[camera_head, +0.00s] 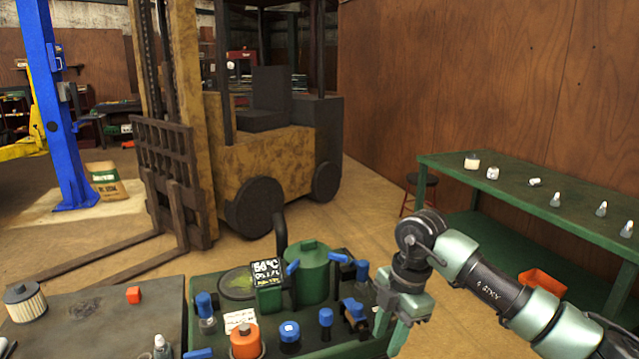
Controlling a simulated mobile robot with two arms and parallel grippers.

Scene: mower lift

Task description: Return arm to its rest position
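My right arm comes in from the right, with its wrist bent downward. My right gripper (391,328) points down at the right edge of the green bench unit (205,283). Its two fingers stand apart, with nothing visible between them. The fingertips are close to a blue-handled fitting (355,309), and I cannot tell whether they touch anything. My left gripper is not in view.
The green unit carries a display (266,272), a green canister (307,270), an orange-capped jar (246,342) and several blue-topped parts. A dark table (90,310) is at left. A green workbench (520,188) stands at right. A forklift (265,150) is behind.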

